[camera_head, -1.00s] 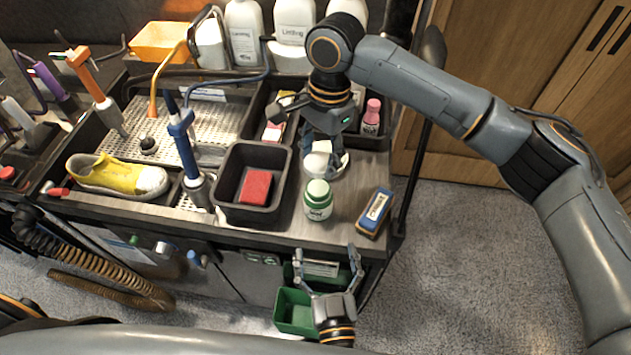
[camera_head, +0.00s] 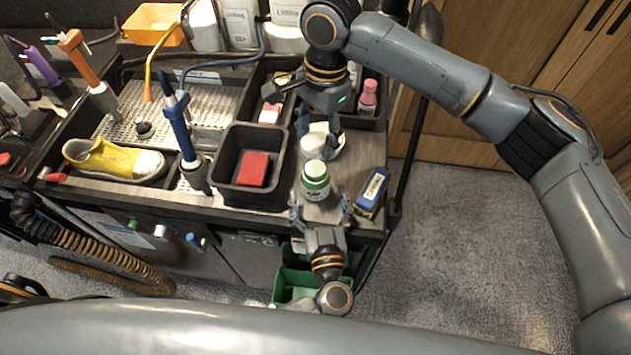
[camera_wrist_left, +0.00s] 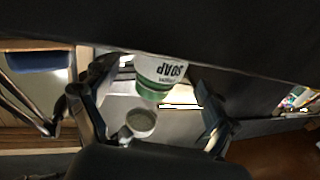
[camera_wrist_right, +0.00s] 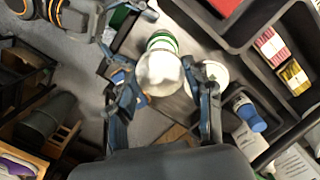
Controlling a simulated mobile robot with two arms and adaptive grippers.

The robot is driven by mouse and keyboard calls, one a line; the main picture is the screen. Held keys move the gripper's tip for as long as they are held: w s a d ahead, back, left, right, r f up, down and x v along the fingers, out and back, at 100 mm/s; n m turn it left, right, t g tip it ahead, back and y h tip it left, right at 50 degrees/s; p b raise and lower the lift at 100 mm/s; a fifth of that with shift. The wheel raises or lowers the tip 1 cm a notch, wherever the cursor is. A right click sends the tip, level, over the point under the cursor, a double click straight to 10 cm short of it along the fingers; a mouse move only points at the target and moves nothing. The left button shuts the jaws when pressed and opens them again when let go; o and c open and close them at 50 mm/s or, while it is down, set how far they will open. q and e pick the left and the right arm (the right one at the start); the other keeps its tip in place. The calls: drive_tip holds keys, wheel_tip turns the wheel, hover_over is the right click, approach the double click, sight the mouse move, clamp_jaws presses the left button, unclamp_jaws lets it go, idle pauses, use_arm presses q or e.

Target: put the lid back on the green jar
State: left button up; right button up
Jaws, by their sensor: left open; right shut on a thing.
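The green jar (camera_head: 315,190), with a white label, stands upright near the table's front edge. In the left wrist view the jar (camera_wrist_left: 158,76) appears upside down, with "SOAP" on its label. My right gripper (camera_head: 319,138) is behind the jar in the head view, shut on a white round thing that looks like the lid (camera_head: 312,146). In the right wrist view the lid (camera_wrist_right: 160,72) sits between the fingers and hides most of the jar. My left gripper (camera_head: 320,210) is open and empty, its fingers spread just in front of the jar.
A blue box (camera_head: 372,188) stands right of the jar. A black bin (camera_head: 225,180) with a red block (camera_head: 253,168) is at left. A pink bottle (camera_head: 368,97) stands behind.

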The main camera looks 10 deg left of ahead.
sight(317, 191)
use_arm(q)
drive_tip(key=shift+x, duration=1.55)
use_arm(e)
drive_tip(key=shift+w, duration=0.1)
use_arm(q)
drive_tip(key=c, duration=1.8)
drive_tip(key=shift+o, duration=0.2)
use_arm(e)
drive_tip(key=shift+f, duration=2.55)
